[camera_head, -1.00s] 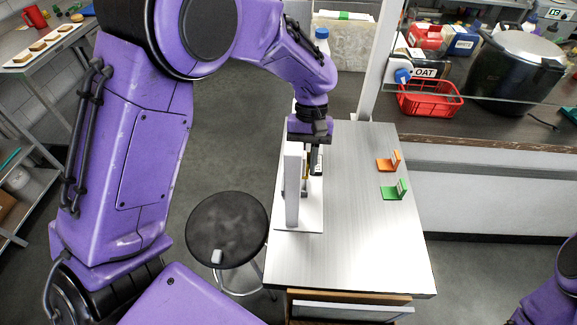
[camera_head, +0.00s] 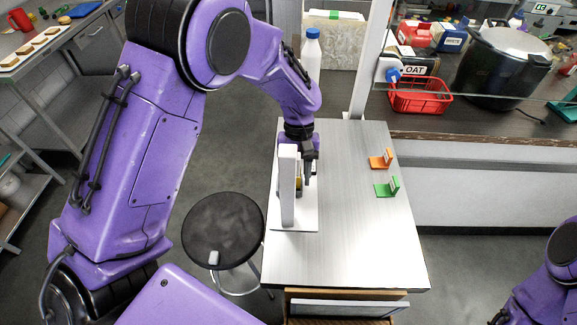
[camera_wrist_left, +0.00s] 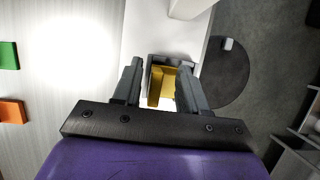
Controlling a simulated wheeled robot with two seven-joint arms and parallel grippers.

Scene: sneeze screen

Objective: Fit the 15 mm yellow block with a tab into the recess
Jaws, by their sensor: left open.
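The yellow block (camera_wrist_left: 168,86) sits within a dark grey frame (camera_wrist_left: 157,62) on the white fixture. Part of the block is hidden, so I cannot tell how deep it sits. In the head view the fixture shows as an upright white panel (camera_head: 287,188) on a white base plate (camera_head: 306,222) at the table's left edge. My left gripper (camera_wrist_left: 160,72) is open, with one finger on each side of the yellow block; contact is not clear. In the head view my left gripper (camera_head: 309,180) points down just right of the panel. My right gripper is out of view.
An orange bracket (camera_head: 382,162) and a green bracket (camera_head: 388,189) stand on the table's right part. The steel table (camera_head: 350,250) is clear in front. A white bottle (camera_head: 311,62) with a blue cap stands behind. A black stool (camera_head: 215,222) is at left.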

